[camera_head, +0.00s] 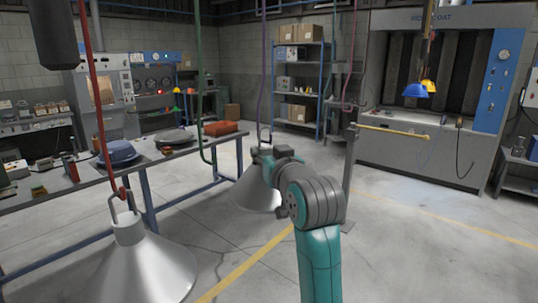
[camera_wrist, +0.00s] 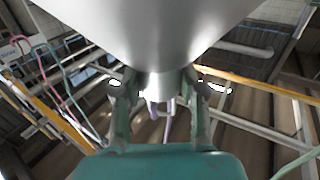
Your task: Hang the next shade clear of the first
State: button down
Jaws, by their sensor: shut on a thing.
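A white cone shade (camera_head: 145,270) hangs from a red cord (camera_head: 93,90) at the left front, its top loop on the cord's hook. A second, grey-white shade (camera_head: 254,197) is farther back, partly hidden by my arm. My gripper (camera_head: 268,157) is shut on its neck. In the wrist view the shade (camera_wrist: 155,35) fills the top, with my gripper's fingers (camera_wrist: 155,90) on either side of its neck. A purple cord (camera_head: 260,70) comes down to the shade's top loop (camera_head: 265,134). I cannot tell whether its hook bears the loop. The two shades are apart.
A green cord (camera_head: 200,80) with an empty hook hangs between the shades, and a pink cord (camera_head: 354,60) hangs farther right. A long workbench (camera_head: 190,146) with tools runs along the left. A grey post (camera_head: 349,170) stands right of my gripper. The right floor is open.

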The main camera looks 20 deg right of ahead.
jog(key=shift+f, duration=1.3)
dwell(0.6)
jog(key=c, duration=0.6)
grip_release()
jog(key=shift+s, duration=0.1)
